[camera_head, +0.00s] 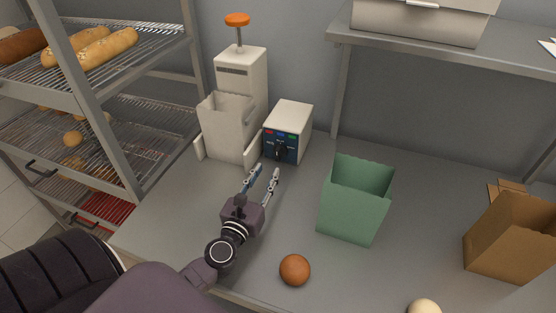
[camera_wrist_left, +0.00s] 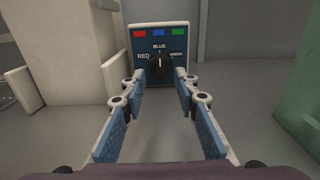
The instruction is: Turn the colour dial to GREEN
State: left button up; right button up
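The colour dial (camera_wrist_left: 159,64) is a black knob on the dark blue front panel of a small cream box (camera_head: 290,117). In the left wrist view, red, blue and green patches sit above the labels RED, BLUE and GREEN. The knob's pale mark appears to point up at BLUE. In the head view the dial (camera_head: 280,150) is small and dark. My left gripper (camera_head: 264,172) is open and empty, with its fingers pointing at the panel, a short way in front of the dial and apart from it. In the left wrist view its fingers (camera_wrist_left: 158,92) flank the dial. My right gripper is not in view.
A cream machine with an orange knob (camera_head: 237,20) stands left of the box. A green open container (camera_head: 352,216) and a brown one (camera_head: 500,250) stand to the right. A brown ball (camera_head: 295,270) lies near the front edge. A bread rack (camera_head: 135,120) stands at left.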

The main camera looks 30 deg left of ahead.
aim_at(277, 154)
pick_arm(q)
jog(key=shift+w+a+f, duration=0.1)
jog(key=shift+w+a, duration=0.1)
jog(key=shift+w, duration=0.45)
jog(key=p+x, duration=0.1)
jog(key=x, duration=0.4)
jog(key=shift+w, duration=0.2)
jog(key=shift+w+a, duration=0.15)
jog(key=shift+w, duration=0.4)
jog(key=shift+c, duration=0.3)
grip_shut()
